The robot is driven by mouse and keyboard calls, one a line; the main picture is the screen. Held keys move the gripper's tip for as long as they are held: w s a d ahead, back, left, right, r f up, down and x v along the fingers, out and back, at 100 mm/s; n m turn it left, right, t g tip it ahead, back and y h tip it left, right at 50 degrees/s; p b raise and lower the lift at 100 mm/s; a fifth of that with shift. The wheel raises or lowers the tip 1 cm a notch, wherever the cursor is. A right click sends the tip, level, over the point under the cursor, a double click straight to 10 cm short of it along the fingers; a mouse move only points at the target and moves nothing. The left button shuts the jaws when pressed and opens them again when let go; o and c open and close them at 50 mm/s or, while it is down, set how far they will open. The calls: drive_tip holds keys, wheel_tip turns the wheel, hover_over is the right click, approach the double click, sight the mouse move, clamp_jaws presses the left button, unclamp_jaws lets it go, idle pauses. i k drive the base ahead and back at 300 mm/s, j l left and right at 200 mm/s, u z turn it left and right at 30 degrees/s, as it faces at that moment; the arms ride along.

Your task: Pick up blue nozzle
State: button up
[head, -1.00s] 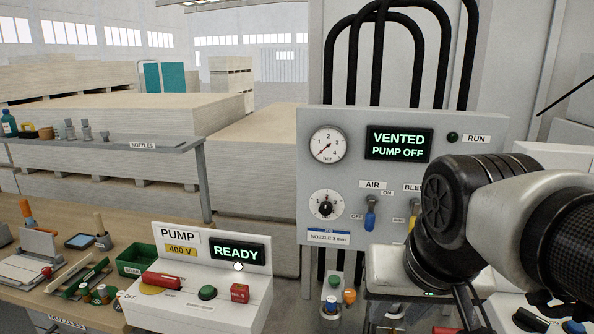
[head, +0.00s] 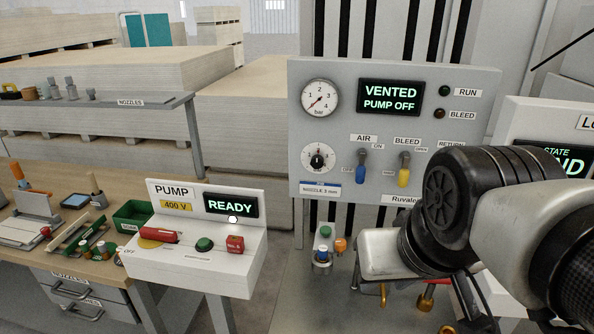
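A small blue-topped piece, the blue nozzle (head: 322,254), stands on a pale narrow holder below the control panel in the head view. A green-topped piece (head: 325,232) stands just behind it, and an orange-topped piece (head: 340,244) is close at its right. My gripper (head: 383,258) is at the right of these pieces, apart from the blue nozzle in the picture. Its pale body shows, but its fingertips cannot be made out, so I cannot tell whether it is open or shut.
The control panel (head: 395,100) reads VENTED, PUMP OFF. The pump box (head: 200,268) reading READY stands at the left of the nozzles. A workbench (head: 95,268) with tools and a green bin (head: 133,214) is further left. Brass-coloured parts (head: 427,296) show below my arm.

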sight(322, 251)
drive_tip(key=k+u, duration=0.1)
drive_tip(key=k, duration=0.65)
drive_tip(key=i+j+z, duration=0.1)
drive_tip(key=i+j, duration=0.15)
drive_tip(key=i+j+z, duration=0.15)
drive_tip(key=j, duration=0.25)
drive_tip(key=i+j+z, duration=0.1)
drive_tip(key=i+j, duration=0.25)
drive_tip(key=i+j+z, duration=0.15)
drive_tip(key=j, duration=0.3)
